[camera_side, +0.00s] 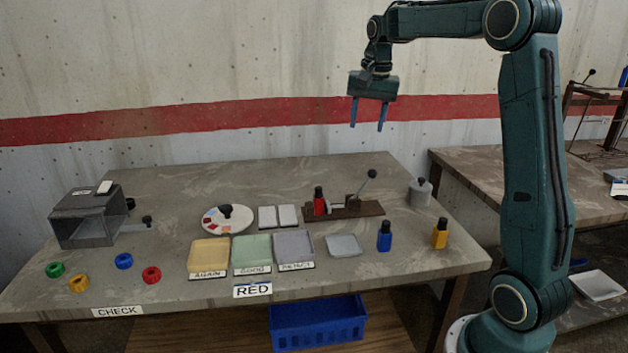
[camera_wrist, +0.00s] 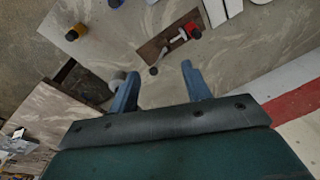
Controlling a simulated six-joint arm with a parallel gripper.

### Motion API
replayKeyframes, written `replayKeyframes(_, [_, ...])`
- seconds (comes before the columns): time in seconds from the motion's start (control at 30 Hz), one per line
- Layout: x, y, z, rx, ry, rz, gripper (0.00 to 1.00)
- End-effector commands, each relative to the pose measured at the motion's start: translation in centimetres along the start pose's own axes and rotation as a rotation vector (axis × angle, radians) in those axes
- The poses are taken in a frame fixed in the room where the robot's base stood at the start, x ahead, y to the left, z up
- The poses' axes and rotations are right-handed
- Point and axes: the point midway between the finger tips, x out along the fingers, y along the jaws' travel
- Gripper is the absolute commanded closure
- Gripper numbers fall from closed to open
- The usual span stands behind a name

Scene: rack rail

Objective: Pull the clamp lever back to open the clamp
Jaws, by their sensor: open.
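The clamp stands on a dark brown base board (camera_side: 345,210) at the back of the table, right of centre. Its lever (camera_side: 367,185) is a thin rod with a dark ball knob, tilted up and to the right. A red bottle-shaped piece (camera_side: 319,201) stands at the left end of the board, at the clamp's front. My gripper (camera_side: 368,128) is open and empty, high above the clamp with its fingers pointing down. In the wrist view, the board (camera_wrist: 168,44) and the knob (camera_wrist: 153,71) lie beyond my open fingers (camera_wrist: 158,84).
A grey lidded pot (camera_side: 420,193) stands right of the clamp. Blue (camera_side: 384,237) and yellow (camera_side: 440,234) bottles and a pale tray (camera_side: 343,246) are in front. A colour dial (camera_side: 228,218) and white blocks (camera_side: 278,216) are left. The air around my gripper is free.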

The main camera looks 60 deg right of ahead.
Motion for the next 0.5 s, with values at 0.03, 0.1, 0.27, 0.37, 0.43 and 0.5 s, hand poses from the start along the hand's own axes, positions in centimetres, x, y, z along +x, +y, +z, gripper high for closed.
replayKeyframes(0.03, [-0.3, -0.1, 0.7, -0.018, 0.005, -0.006, 0.52])
replayKeyframes(0.1, [-0.7, -0.2, 1.5, -0.045, 0.010, -0.014, 0.52])
replayKeyframes(0.27, [-1.3, -0.4, 3.5, -0.102, 0.023, -0.032, 0.52])
replayKeyframes(0.37, [-1.7, -0.5, 4.7, -0.139, 0.032, -0.044, 0.52])
replayKeyframes(0.43, [-1.9, -0.5, 5.6, -0.164, 0.037, -0.052, 0.52])
replayKeyframes(0.5, [-2.1, -0.5, 6.5, -0.190, 0.042, -0.060, 0.52])
